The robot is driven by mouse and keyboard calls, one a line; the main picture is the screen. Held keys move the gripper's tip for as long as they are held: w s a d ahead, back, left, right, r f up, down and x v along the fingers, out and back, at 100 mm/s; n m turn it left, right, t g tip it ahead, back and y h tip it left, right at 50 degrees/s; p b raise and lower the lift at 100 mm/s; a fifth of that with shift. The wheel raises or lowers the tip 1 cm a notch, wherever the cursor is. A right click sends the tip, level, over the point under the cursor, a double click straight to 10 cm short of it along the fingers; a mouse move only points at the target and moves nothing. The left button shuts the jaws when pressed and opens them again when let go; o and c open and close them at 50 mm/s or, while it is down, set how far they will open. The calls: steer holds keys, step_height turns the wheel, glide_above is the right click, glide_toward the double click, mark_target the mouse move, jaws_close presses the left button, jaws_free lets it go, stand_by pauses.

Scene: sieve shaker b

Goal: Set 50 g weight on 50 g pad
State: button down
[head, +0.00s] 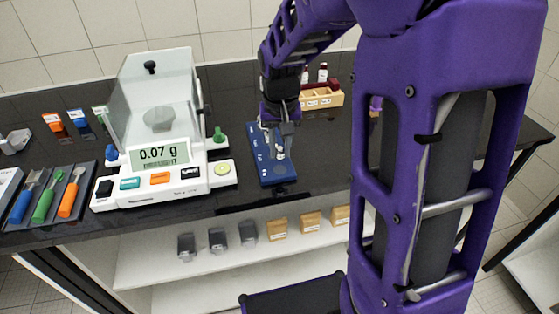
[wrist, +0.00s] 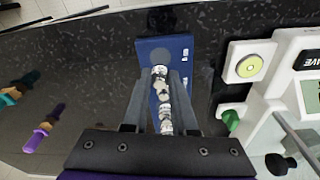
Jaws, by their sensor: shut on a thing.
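A blue weight tray (head: 278,174) lies on the dark bench to the right of the balance. My gripper (head: 279,145) is over the tray's middle, pointing down, with a small silver weight between its fingers. In the wrist view the held weight (wrist: 160,74) is between the fingertips, in line with more silver weights (wrist: 165,112) on the tray. A dark round pad (wrist: 159,55) near the tray's end is bare, just beyond the held weight. The pad labels are too small to read, and I cannot tell whether the held weight touches the tray.
The white balance (head: 165,179) reads 0.07 g and has a clear draft shield. A wooden rack (head: 322,98) with bottles stands behind the tray. Colored-handled tools (head: 43,205) lie at the left. The bench's front edge is close to the tray.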

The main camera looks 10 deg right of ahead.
mark_target(280, 153)
steer(key=shift+f, duration=1.95)
steer(key=shift+f+b, duration=0.2)
steer(key=shift+b, duration=0.15)
steer(key=c, duration=0.7)
jaws_free()
steer(key=r, duration=0.4)
steer(key=s+r+p, duration=0.1)
steer(key=r, duration=0.3)
steer(key=r+p, duration=0.1)
steer(key=r, duration=0.3)
steer(key=shift+s+a+r, duration=0.15)
steer(key=shift+s, duration=0.05)
